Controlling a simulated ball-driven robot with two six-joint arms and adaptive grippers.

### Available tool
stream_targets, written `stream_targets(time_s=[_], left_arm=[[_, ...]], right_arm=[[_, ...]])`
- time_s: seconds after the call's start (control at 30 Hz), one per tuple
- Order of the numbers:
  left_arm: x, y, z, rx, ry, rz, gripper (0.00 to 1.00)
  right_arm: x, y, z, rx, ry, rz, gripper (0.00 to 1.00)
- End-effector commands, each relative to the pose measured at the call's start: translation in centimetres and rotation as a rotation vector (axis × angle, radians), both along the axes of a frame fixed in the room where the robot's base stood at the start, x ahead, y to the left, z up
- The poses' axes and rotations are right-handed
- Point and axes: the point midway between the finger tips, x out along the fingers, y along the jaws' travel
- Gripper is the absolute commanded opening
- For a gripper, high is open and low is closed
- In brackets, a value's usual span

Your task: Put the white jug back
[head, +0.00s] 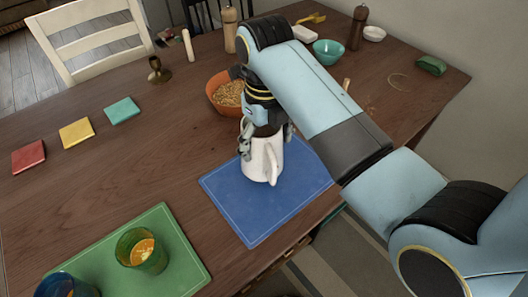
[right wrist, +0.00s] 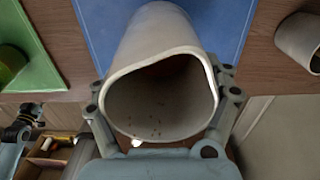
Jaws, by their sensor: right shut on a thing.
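The white jug (head: 259,163) is upright over the blue mat (head: 238,205), near the mat's back left part. I cannot tell whether its base touches the mat. My right gripper (head: 265,138) reaches down from above and is shut on the jug near its rim. The jug's handle points toward the front right. In the right wrist view the open mouth of the jug (right wrist: 160,100) lies between the two fingers, with the blue mat (right wrist: 100,30) beyond it. The jug looks empty apart from a few dark specks.
An orange bowl of grain (head: 226,93) stands just behind the jug. A green mat (head: 180,262) at the front left bears a glass (head: 142,250) with orange contents. A pepper mill (head: 357,27) and a teal bowl (head: 327,51) stand at the back.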

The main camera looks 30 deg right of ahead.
Motion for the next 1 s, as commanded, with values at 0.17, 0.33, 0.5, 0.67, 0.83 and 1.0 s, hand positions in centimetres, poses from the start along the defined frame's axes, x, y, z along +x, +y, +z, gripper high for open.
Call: stream_targets(time_s=[0.17, 0.33, 0.5, 0.67, 0.83, 1.0], left_arm=[[-0.1, 0.0, -0.1, 0.000, 0.002, 0.000, 0.40], [-0.3, 0.0, -0.2, 0.000, 0.005, 0.000, 0.40], [-0.4, 0.0, -0.2, 0.000, 0.007, 0.001, 0.40], [-0.5, 0.0, -0.4, 0.000, 0.008, 0.001, 0.40], [-0.5, -0.1, -0.5, -0.001, 0.009, 0.001, 0.40], [-0.5, -0.1, -0.5, -0.001, 0.009, 0.001, 0.40]], right_arm=[[0.1, 0.0, -2.0, 0.000, 0.003, 0.000, 0.24], [0.2, 0.1, -3.9, 0.001, 0.000, 0.000, 0.24], [0.2, 0.1, -4.0, 0.001, -0.002, 0.000, 0.24], [0.2, 0.1, -4.2, 0.001, -0.001, 0.000, 0.24], [0.1, 0.0, -4.4, 0.001, 0.001, 0.000, 0.94], [0.1, 0.0, -4.3, 0.000, 0.001, 0.000, 1.00]])
